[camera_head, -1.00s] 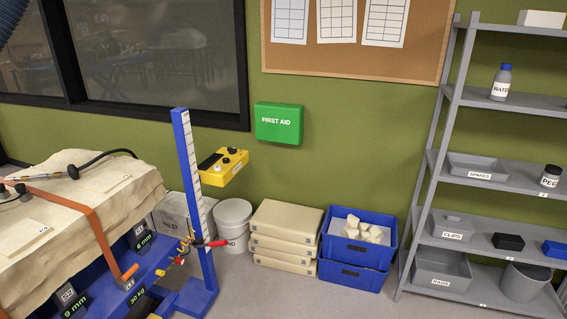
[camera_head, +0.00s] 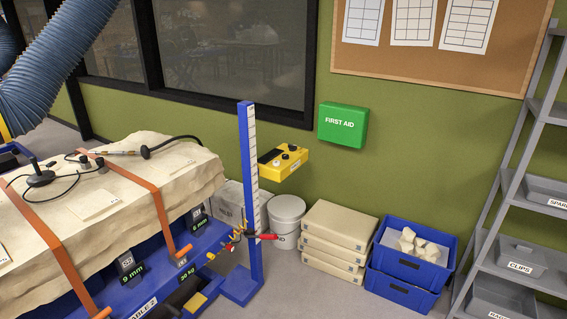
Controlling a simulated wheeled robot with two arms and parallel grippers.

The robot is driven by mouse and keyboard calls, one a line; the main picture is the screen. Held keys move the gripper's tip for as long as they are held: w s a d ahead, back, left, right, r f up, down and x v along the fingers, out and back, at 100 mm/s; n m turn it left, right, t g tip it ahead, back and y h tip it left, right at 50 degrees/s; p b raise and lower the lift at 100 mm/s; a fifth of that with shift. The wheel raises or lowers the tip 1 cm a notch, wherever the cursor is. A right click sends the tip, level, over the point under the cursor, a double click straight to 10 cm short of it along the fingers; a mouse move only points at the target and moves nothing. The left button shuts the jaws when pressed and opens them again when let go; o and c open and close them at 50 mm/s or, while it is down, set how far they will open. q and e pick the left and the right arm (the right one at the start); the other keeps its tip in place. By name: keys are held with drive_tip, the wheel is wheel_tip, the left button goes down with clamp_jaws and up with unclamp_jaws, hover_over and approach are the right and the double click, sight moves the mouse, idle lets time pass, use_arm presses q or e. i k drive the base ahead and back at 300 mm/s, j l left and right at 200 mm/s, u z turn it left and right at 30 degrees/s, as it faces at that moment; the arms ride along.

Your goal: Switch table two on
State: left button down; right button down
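Table two (camera_head: 143,300) is the blue table at the lower left, with "TABLE 2" lettering on its front edge. A large pale plaster block strapped with orange bands (camera_head: 161,212) lies on it. A yellow control box (camera_head: 282,161) with dark knobs or buttons is by the wall behind a blue measuring post (camera_head: 250,190). Whether the table has a power switch, and where, I cannot tell. Neither of my grippers is in view.
A blue corrugated hose (camera_head: 55,65) hangs at the upper left. A white bucket (camera_head: 287,220), stacked beige cases (camera_head: 338,236) and blue crates (camera_head: 408,262) stand along the wall. Grey shelving (camera_head: 520,235) is at the right. A green first aid box (camera_head: 342,125) hangs on the wall.

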sight(292, 147)
drive_tip(key=i+l, duration=0.1)
drive_tip(key=i, duration=0.5)
drive_tip(key=i+l, duration=0.1)
drive_tip(key=i, duration=0.45)
drive_tip(key=i+l, duration=0.15)
drive_tip(key=i, duration=0.45)
drive_tip(key=i+l+u, duration=0.1)
drive_tip(key=i, duration=0.45)
drive_tip(key=i+l, duration=0.15)
drive_tip(key=i, duration=0.45)
